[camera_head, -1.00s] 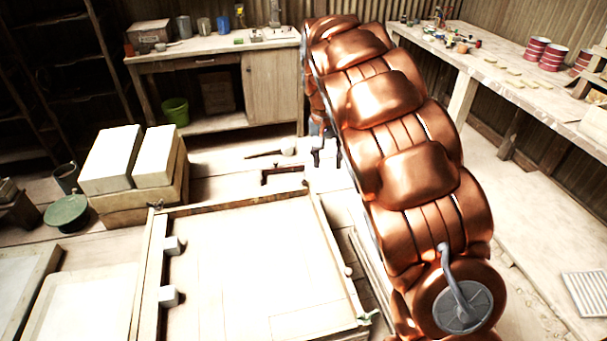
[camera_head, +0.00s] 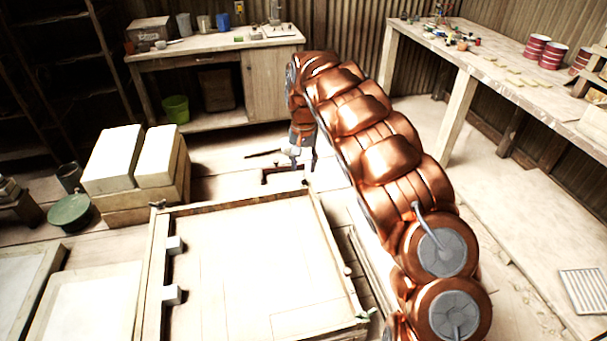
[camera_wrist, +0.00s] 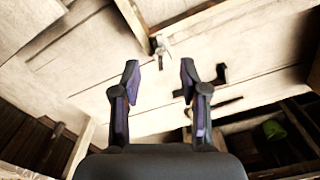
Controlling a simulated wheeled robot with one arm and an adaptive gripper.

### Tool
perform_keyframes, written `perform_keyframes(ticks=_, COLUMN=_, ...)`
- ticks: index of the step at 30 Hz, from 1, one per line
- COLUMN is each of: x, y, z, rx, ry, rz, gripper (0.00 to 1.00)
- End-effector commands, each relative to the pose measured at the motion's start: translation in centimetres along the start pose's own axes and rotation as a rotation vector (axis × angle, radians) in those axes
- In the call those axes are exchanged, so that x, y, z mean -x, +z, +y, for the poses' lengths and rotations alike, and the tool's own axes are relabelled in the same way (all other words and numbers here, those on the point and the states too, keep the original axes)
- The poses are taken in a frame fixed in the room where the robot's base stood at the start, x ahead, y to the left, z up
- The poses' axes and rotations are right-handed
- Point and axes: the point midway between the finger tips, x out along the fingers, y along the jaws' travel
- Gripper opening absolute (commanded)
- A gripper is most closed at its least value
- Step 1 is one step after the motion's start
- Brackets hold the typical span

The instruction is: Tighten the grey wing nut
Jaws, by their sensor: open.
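A small grey wing nut (camera_wrist: 160,47) shows in the wrist view at the corner of a pale wooden frame (camera_wrist: 133,20), beyond the fingertips. In the head view this is the frame's far right corner; the nut is too small there to make out clearly. My gripper (camera_wrist: 158,78) is open and empty, its two dark fingers apart with the nut beyond the gap between them. It is not touching the nut. In the head view my gripper (camera_head: 302,160) hangs by the far right corner of the frame (camera_head: 320,215), partly hidden by my arm.
A dark bracket-shaped tool (camera_head: 280,172) lies on the floor just behind the frame; it also shows in the wrist view (camera_wrist: 205,84). Pale blocks (camera_head: 130,160) are stacked at left. A green bucket (camera_head: 175,108) stands under the back bench (camera_head: 215,50).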

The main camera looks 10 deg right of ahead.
Motion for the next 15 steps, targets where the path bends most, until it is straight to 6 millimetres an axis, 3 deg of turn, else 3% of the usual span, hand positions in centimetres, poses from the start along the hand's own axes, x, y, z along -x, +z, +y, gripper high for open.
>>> perform_keyframes(ticks=9, x=-4.2, y=0.1, z=0.1, rx=-0.001, ry=0.002, rz=-0.004, gripper=0.44)
perform_keyframes(ticks=15, x=-5.0, y=0.1, z=0.0, rx=0.001, ry=0.000, rz=0.000, gripper=0.44)
